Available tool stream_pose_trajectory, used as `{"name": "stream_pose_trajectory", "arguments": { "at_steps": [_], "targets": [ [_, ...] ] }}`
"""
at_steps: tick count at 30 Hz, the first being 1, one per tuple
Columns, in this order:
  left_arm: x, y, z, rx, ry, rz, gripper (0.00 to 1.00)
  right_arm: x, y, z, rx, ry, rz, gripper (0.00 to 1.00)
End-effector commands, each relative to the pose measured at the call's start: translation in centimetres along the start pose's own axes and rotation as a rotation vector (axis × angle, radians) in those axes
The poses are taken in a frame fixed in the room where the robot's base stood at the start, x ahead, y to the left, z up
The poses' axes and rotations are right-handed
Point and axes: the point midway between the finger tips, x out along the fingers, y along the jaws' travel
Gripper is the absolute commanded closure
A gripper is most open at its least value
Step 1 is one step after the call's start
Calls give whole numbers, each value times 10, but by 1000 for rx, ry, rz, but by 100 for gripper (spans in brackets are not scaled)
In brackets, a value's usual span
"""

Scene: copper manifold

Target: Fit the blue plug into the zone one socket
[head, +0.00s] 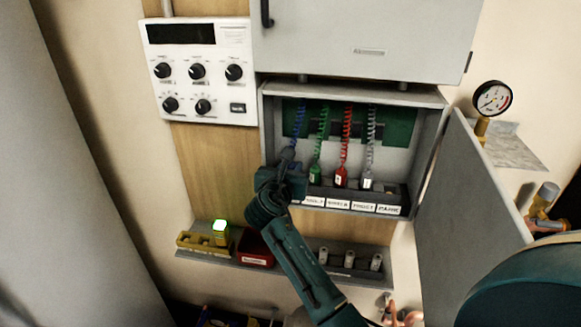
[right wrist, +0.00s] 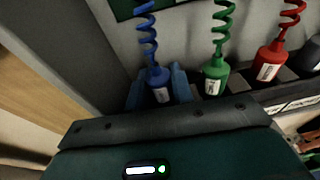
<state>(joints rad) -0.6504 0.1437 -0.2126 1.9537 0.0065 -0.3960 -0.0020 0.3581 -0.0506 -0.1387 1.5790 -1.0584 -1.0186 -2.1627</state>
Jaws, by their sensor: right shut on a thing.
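The blue plug (right wrist: 158,84) hangs on a blue coiled cord (head: 299,124) at the left end of the row in the open grey cabinet. My right gripper (head: 288,158) reaches in at the cabinet's lower left and is shut on the blue plug. In the right wrist view, its blue fingers (right wrist: 159,90) stand on either side of the plug. The gripper hides the plug in the head view. I cannot tell which socket is the zone one socket; the labels (head: 338,203) under the row are too small to read surely. My left gripper is not in view.
Green (head: 316,174), red (head: 341,176) and grey (head: 366,180) plugs stand close to the right. The cabinet door (head: 465,190) is open on the right.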

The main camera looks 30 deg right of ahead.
Motion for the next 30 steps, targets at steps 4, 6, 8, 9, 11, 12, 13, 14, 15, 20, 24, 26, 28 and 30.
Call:
{"name": "stream_pose_trajectory", "arguments": {
  "at_steps": [4,6,8,9,11,12,13,14,15,20,24,26,28,30],
  "targets": [
    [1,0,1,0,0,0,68,1,0,-4,-1,-1,0,98],
    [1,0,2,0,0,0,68,1,0,-5,-2,-1,0,98],
    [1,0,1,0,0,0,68,1,0,-5,-1,-1,0,74],
    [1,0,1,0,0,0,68,1,0,-4,-1,-1,0,71],
    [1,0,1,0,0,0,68,1,0,-4,-1,-1,0,66],
    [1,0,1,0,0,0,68,1,0,-4,-1,-1,0,63],
    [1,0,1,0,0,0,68,1,0,-4,-1,-1,0,60],
    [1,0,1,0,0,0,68,1,0,-4,-1,-1,0,58],
    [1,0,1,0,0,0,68,1,0,-4,-1,-1,0,55],
    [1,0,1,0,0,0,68,1,0,-4,0,0,0,51],
    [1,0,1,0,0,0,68,1,0,-5,0,0,0,51],
    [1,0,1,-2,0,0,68,1,0,-4,0,0,0,51],
    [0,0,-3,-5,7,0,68,2,0,-3,-1,0,0,51],
    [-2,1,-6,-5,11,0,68,3,0,-2,-1,0,0,51]
  ]
}}
